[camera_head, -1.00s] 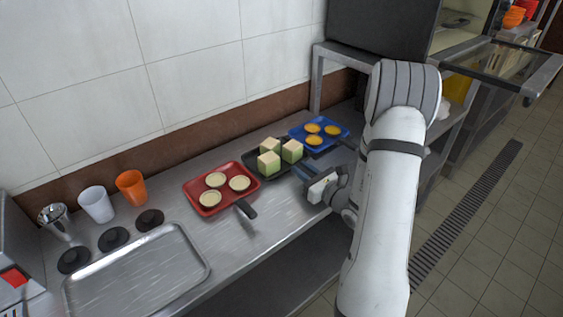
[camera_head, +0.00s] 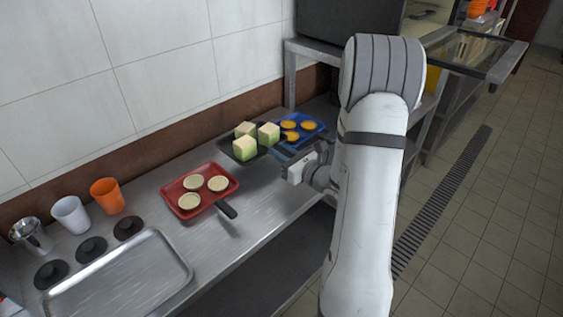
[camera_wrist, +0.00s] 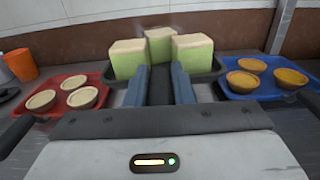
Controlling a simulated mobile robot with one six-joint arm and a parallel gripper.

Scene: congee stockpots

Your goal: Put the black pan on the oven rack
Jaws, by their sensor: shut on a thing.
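The black pan (camera_head: 226,148) carries three green-sided cubes (camera_head: 245,148) with pale tops. In the wrist view the black pan (camera_wrist: 207,76) lies straight ahead, its handle between the two blue fingers. My gripper (camera_wrist: 160,84) is shut on that handle. In the head view my gripper (camera_head: 284,156) is at the pan's right, and the pan appears raised a little above the counter. The oven (camera_head: 350,25) is at the top, with its glass door (camera_head: 475,55) swung open. Its rack is not clearly seen; my arm and the oven's wall hide much of the inside.
A red pan (camera_head: 205,205) with three pale tarts is left of the black pan. A blue pan (camera_head: 318,127) with three orange tarts is close on its right. Cups, black discs and a metal tray (camera_head: 120,278) occupy the counter's left.

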